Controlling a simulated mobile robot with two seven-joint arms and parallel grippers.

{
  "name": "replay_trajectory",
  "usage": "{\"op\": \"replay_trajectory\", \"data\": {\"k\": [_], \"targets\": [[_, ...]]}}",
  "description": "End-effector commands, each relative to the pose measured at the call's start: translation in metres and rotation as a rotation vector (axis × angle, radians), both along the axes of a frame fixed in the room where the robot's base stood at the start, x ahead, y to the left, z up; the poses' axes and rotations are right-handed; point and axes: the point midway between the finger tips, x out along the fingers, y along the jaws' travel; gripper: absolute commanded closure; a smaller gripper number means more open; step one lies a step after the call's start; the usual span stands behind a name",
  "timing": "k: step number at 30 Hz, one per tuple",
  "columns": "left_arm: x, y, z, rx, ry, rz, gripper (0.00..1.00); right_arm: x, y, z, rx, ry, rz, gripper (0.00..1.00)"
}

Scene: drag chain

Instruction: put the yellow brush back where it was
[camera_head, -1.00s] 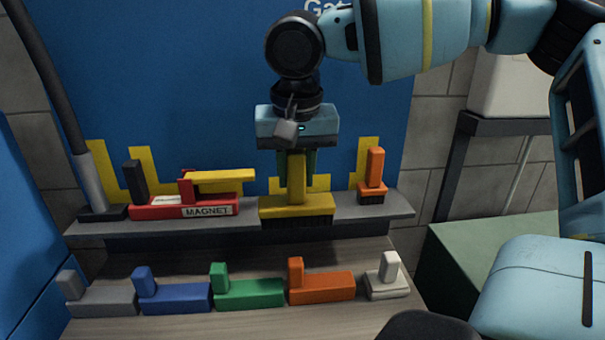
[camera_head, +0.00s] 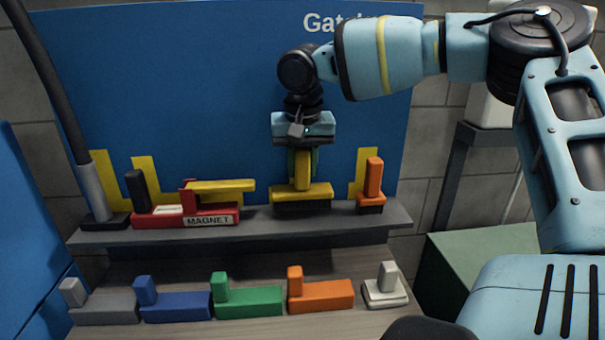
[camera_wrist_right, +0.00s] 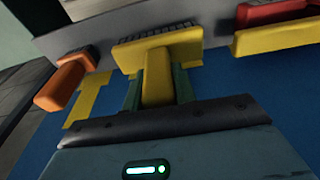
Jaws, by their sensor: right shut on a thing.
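The yellow brush (camera_head: 290,195) is upright, bristles down, over the grey upper shelf (camera_head: 355,226) in front of the blue board. I cannot tell for sure whether its bristles touch the shelf. My right gripper (camera_head: 302,177) comes from above and is shut on the brush's upright handle. The right wrist view shows the green fingers of the gripper (camera_wrist_right: 158,90) on both sides of the handle, with the brush's yellow body (camera_wrist_right: 150,48) beyond. The yellow outline on the board behind the brush is mostly hidden by it and the gripper. My left gripper is out of view.
A red magnet holder (camera_head: 160,218) with a yellow bar (camera_head: 222,186) stands left of the brush, an orange brush (camera_head: 373,180) right. Yellow outlines (camera_head: 148,178) mark the blue board (camera_head: 200,90).

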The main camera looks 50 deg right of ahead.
Motion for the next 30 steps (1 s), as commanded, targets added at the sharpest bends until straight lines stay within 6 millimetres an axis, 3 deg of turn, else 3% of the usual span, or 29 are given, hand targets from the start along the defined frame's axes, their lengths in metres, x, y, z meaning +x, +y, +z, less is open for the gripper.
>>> {"op": "replay_trajectory", "data": {"k": [5, 17, 18, 21, 22, 30], "targets": [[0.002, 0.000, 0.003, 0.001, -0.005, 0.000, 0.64, -0.001, 0.000, -0.022, 0.000, 0.000, 0.000, 0.98], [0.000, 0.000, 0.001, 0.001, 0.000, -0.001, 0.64, -0.001, 0.000, -0.027, 0.000, 0.000, -0.001, 0.98], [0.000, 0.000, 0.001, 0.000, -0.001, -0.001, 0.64, -0.001, 0.000, -0.027, 0.000, 0.000, -0.001, 0.68], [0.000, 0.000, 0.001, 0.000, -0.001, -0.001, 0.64, -0.001, 0.000, -0.027, 0.000, 0.000, -0.001, 0.55], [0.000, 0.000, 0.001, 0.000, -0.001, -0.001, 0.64, -0.001, 0.000, -0.027, 0.000, 0.000, -0.001, 0.51], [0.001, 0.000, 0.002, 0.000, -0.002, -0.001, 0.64, -0.001, 0.000, -0.026, 0.000, 0.000, -0.001, 0.51]]}}
